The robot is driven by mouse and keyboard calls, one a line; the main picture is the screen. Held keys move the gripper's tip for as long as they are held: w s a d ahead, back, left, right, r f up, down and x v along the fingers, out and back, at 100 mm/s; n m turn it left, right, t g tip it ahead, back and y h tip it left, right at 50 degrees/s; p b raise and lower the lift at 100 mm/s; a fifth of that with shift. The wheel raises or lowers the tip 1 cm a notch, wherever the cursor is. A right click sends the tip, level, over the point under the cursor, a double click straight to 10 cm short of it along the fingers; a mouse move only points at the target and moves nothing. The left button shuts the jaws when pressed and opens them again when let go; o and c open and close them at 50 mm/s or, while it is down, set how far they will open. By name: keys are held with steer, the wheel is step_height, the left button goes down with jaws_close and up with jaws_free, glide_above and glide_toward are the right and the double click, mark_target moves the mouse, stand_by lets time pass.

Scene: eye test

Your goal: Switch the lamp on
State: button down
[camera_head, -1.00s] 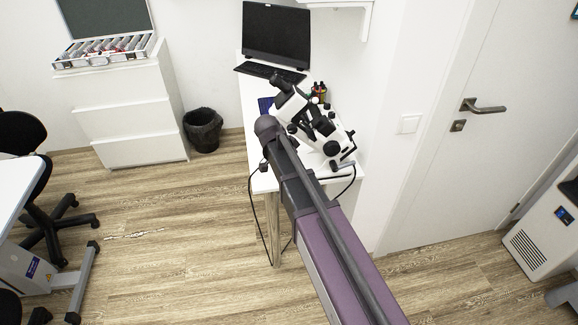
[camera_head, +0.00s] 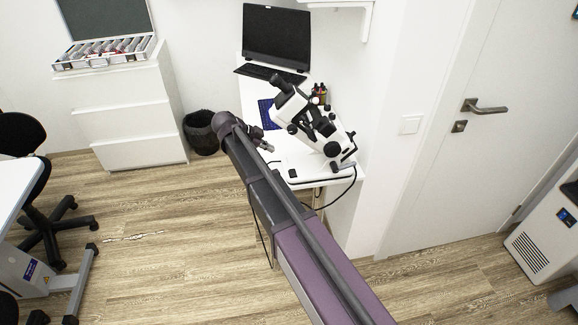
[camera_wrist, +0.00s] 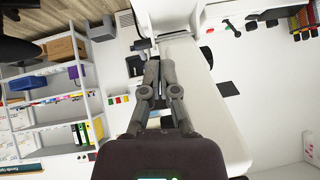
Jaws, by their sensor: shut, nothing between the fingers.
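No lamp can be made out for certain in either view. A white square switch plate (camera_head: 411,124) is on the white wall just left of the door, in the head view. My gripper (camera_head: 269,147) is at the far end of my arm, over the near left edge of the white desk, left of the microscope and well away from the plate. In the wrist view, the fingers of my gripper (camera_wrist: 160,60) are together and empty. I cannot make out the switch plate in the wrist view.
A white microscope (camera_head: 318,125) stands on the desk (camera_head: 291,153), with a laptop (camera_head: 276,36) behind it. A cable hangs at the desk's front. A bin (camera_head: 203,132) and drawers (camera_head: 137,117) stand left. Shelves (camera_wrist: 52,95) show in the wrist view.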

steer(key=b, duration=0.7)
glide_above(293, 169)
steer(key=s+a, duration=0.1)
steer(key=a, duration=0.1)
step_height(293, 169, down, 7)
steer(key=shift+d+f, duration=0.1)
steer(key=shift+d, duration=0.05)
steer(key=shift+w+d+f+b, duration=0.1)
steer(key=shift+d+f+b, duration=0.05)
steer(key=shift+f+b, duration=0.15)
steer(key=shift+w+f+b, duration=0.15)
steer(key=shift+f+b, duration=0.65)
steer(key=shift+b, duration=0.05)
steer(key=shift+w+f+b, duration=0.1)
steer(key=shift+f+b, duration=0.65)
steer(key=shift+b, duration=0.05)
steer(key=shift+w+f+b, duration=0.2)
steer(key=shift+f+b, duration=0.3)
steer(key=shift+r, duration=0.15)
steer(key=shift+s, duration=0.2)
